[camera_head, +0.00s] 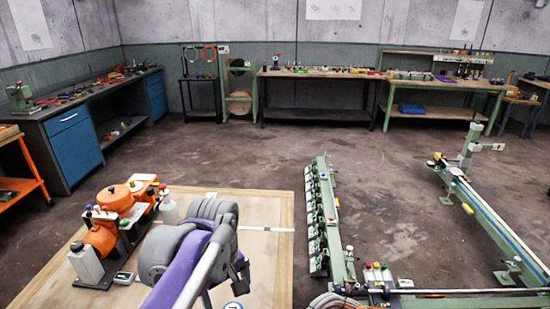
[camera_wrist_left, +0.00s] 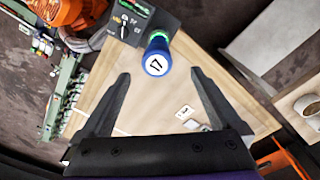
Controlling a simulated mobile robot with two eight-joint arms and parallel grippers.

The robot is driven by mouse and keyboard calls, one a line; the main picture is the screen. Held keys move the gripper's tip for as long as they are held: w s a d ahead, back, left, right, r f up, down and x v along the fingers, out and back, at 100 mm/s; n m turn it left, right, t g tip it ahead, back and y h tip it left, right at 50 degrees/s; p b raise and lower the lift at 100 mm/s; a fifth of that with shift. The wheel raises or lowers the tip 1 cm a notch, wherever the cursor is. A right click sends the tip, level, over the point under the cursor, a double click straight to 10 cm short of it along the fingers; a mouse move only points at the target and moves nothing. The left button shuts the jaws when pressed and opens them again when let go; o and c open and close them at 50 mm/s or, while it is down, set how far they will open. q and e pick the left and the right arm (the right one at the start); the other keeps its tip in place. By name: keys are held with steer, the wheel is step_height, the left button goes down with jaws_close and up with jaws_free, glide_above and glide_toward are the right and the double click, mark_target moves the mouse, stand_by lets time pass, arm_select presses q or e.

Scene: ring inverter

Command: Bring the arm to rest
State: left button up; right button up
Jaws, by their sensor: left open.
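My left arm (camera_head: 190,245), grey and purple, reaches in from the bottom of the head view over a wooden table (camera_head: 265,210). Its gripper shows only partly there, as dark parts (camera_head: 240,273). In the left wrist view my left gripper (camera_wrist_left: 160,76) is open, its two black fingers wide apart with nothing held. My right gripper is not in view.
An orange machine (camera_head: 110,225) with bottles stands on the table's left part. A green rail machine (camera_head: 325,215) runs beside the table's right edge, and a green frame (camera_head: 490,220) stands farther right. Workbenches (camera_head: 320,75) line the back wall. The floor (camera_head: 250,150) beyond the table is clear.

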arm_select(q)
steer(key=s+a+f+m+t+p, duration=0.1)
steer(key=s+a+f+m+t, duration=0.1)
steer(key=s+a+f+m, duration=0.1)
steer(key=s+a+f+m+t+p, duration=0.1)
steer(key=s+a+f+m+t, duration=0.2)
steer(key=s+f+m, duration=0.2)
steer(key=s+f, duration=0.3)
steer(key=s, duration=0.2)
steer(key=shift+s+a+f, duration=0.15)
steer(key=shift+a+f, duration=0.05)
